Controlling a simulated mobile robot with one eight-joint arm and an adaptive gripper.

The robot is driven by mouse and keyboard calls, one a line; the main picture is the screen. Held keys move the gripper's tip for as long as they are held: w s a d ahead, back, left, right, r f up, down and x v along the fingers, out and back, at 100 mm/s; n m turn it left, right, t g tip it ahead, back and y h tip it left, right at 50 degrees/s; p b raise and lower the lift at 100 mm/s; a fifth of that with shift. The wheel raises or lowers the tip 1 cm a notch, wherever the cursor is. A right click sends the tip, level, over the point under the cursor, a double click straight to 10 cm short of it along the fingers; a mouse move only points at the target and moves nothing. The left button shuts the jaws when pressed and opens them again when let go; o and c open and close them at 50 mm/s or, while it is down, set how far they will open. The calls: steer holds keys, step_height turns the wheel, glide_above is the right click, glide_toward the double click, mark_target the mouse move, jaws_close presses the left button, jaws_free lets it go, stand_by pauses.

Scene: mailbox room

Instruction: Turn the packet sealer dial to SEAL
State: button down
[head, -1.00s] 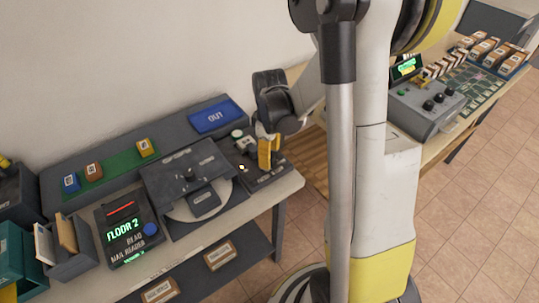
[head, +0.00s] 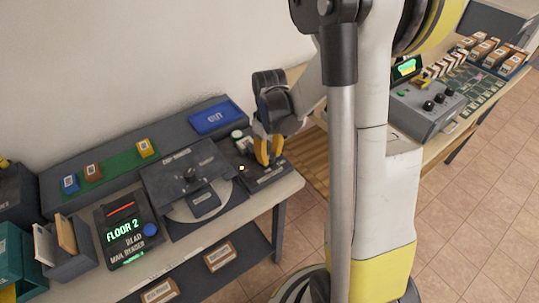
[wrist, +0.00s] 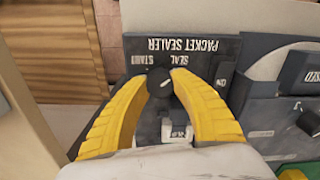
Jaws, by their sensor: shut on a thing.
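The packet sealer (wrist: 222,45) is a dark panel, its lettering upside down in the wrist view; in the head view the panel (head: 268,180) lies at the right end of the grey desk. Its dial (wrist: 159,92) is a small dark round knob with a short light mark. The mark appears to slant up and right, roughly toward the SEAL label (wrist: 182,60); its exact setting is hard to tell. Another label (wrist: 143,60) is at the upper left. My gripper (wrist: 160,82), with yellow fingers, is shut on the dial, one finger each side. It also shows in the head view (head: 268,163).
A grey machine with a round plate (head: 172,208) stands left of the sealer. A blue OUT tray (head: 217,117) lies behind. A FLOOR 2 mail reader (head: 125,235) is farther left. Another table with a knobbed console (head: 425,105) stands at right.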

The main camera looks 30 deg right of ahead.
mark_target(269, 155)
steer(key=c, duration=1)
jaws_free()
steer(key=shift+c, duration=0.2)
step_height(269, 155, up, 12)
